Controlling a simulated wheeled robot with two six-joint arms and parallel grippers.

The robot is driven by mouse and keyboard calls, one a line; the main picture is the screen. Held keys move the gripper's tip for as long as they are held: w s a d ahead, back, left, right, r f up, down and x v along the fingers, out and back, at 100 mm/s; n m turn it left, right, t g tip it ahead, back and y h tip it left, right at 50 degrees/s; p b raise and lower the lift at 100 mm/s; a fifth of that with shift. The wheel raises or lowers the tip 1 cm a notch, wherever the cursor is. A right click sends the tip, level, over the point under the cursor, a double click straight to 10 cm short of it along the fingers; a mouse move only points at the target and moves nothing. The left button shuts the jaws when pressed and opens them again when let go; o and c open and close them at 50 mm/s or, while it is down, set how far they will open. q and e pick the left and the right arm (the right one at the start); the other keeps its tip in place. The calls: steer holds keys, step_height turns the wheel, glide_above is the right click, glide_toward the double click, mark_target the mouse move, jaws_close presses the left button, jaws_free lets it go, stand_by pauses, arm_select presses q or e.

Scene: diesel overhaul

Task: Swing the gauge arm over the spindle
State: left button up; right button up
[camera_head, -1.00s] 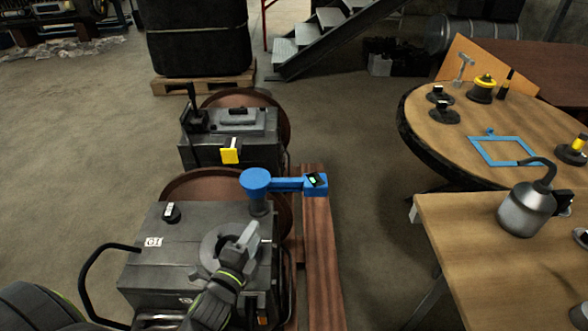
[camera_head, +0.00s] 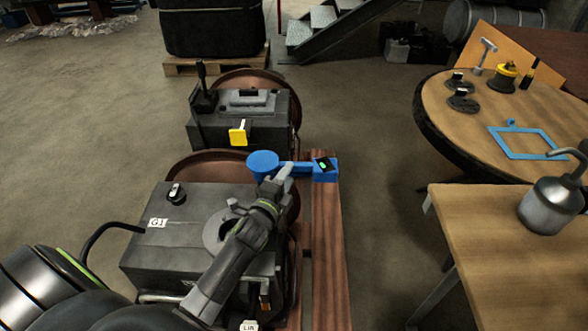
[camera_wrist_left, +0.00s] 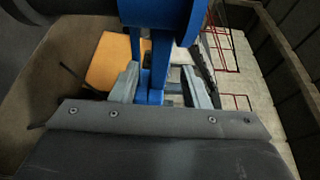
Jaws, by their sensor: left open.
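The blue gauge arm (camera_head: 298,168) has a round blue head (camera_head: 263,163) at its left end and a block with a small dark display at its right end. It lies level beside the grey machine labelled G1 (camera_head: 150,205). A round grey collar (camera_head: 215,232), perhaps around the spindle, is on that machine's top, partly hidden by my left arm. My left gripper (camera_head: 281,172) is open at the blue arm, just right of the round head. In the left wrist view the blue bar (camera_wrist_left: 157,75) lies between the two open fingers; contact cannot be told. My right gripper is out of view.
A second grey machine (camera_head: 243,122) with a yellow tag stands behind. A brown wooden beam (camera_head: 326,260) runs along the right side. A round table (camera_head: 465,135) with tools and a wooden bench (camera_head: 480,250) with an oil can (camera_head: 548,208) stand to the right. Floor between is clear.

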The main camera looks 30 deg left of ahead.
mark_target(294, 169)
arm_select(q)
steer(key=w, duration=0.4)
steer(key=shift+a+f+b, duration=0.1)
steer(key=shift+a+b, duration=0.05)
steer(key=shift+b, duration=0.2)
steer(key=shift+w, duration=0.5)
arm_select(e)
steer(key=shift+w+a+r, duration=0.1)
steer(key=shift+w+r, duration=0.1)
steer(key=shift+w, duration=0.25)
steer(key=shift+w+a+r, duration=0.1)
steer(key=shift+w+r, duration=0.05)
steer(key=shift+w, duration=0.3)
arm_select(q)
steer(key=shift+c, duration=0.4)
jaws_close()
